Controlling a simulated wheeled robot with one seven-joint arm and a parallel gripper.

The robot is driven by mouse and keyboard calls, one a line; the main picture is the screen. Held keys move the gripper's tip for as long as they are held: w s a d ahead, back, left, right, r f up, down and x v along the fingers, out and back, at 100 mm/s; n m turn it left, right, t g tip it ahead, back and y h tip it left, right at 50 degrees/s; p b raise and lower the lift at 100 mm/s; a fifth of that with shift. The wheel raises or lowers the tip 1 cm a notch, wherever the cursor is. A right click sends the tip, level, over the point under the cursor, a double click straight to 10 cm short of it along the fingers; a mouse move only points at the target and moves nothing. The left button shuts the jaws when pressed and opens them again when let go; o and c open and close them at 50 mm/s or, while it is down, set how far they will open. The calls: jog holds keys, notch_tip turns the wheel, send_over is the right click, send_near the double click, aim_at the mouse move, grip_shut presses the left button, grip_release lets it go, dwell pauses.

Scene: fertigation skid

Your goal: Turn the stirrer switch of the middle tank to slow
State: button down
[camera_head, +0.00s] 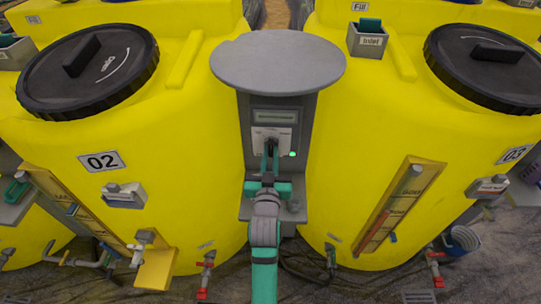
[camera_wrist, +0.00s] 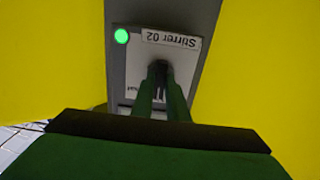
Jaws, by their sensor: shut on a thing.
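The stirrer switch panel (camera_head: 271,139) is on a grey post between two yellow tanks, and its green lamp (camera_head: 292,154) is lit. The wrist view shows its label, "Stirrer 02" (camera_wrist: 171,39), upside down, with the lamp (camera_wrist: 121,36) beside it. The dark switch knob (camera_wrist: 158,69) sits in the middle of the panel. My gripper (camera_head: 270,155) is at the panel with its fingers (camera_wrist: 160,92) shut on the knob. The fingers cover part of the knob and the dial markings, so I cannot read its setting. The tank marked 02 (camera_head: 101,161) stands to the left.
A round grey plate (camera_head: 277,62) juts out above the panel, close over my gripper. The tank marked 03 (camera_head: 515,154) stands to the right. Gauge boards (camera_head: 397,205), valves (camera_head: 207,262) and hoses are low on the tanks. A blue bucket (camera_head: 463,240) is at the right.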

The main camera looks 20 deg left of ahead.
jog(key=c, duration=1.7)
grip_release()
jog(key=shift+c, duration=0.2)
jog(key=v, duration=1)
jog(key=shift+s, duration=0.35)
jog(key=shift+d, duration=0.1)
